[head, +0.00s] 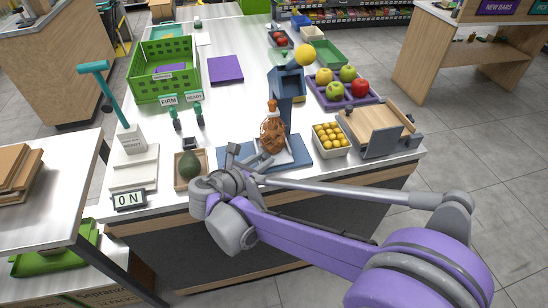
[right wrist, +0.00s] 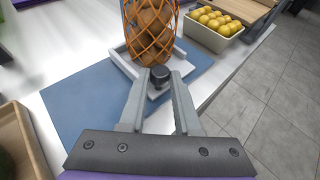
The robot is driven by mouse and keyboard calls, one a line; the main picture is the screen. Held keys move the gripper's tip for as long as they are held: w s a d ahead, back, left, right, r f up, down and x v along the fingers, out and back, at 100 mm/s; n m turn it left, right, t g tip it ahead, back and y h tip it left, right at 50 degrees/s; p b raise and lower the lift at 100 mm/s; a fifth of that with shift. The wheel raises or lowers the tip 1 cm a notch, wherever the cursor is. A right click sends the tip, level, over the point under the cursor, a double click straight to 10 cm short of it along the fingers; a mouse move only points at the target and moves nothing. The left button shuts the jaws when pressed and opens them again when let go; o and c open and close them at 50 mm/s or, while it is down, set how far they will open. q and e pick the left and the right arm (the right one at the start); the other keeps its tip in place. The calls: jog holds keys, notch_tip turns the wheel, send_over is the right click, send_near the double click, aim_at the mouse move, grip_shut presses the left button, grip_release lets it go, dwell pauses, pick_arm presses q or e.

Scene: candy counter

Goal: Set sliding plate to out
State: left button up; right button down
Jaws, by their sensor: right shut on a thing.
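The sliding plate (head: 299,153) is a shallow white tray on the blue base (head: 304,165) of a blue stand (head: 288,85). An orange net bag of brown round things (head: 272,134) stands upright on it. In the right wrist view the plate (right wrist: 191,67) has a dark round knob (right wrist: 159,75) at its near corner. My right gripper (right wrist: 159,84) is shut on this knob, one finger on each side. In the head view my right gripper (head: 246,160) is at the plate's near left, and its fingertips are hard to make out. My left gripper is not in view.
A tray with an avocado (head: 189,166) is left of the base. A box of yellow fruit (head: 330,138) and a wooden board (head: 372,122) stand to the right. The counter's middle is fairly clear.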

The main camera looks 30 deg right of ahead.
jog(key=w+a, duration=0.1)
jog(key=a, duration=0.6)
jog(key=w+a, duration=0.1)
jog(key=a, duration=0.3)
jog(key=shift+w+a, duration=0.15)
jog(key=shift+w, duration=0.2)
jog(key=c, duration=0.6)
grip_release()
jog(key=shift+a, duration=0.2)
jog(key=shift+d, duration=0.1)
jog(key=v, duration=1)
jog(key=shift+s+a+r+p, duration=0.2)
jog(key=shift+a+p, duration=0.1)
jog(key=shift+p, duration=0.05)
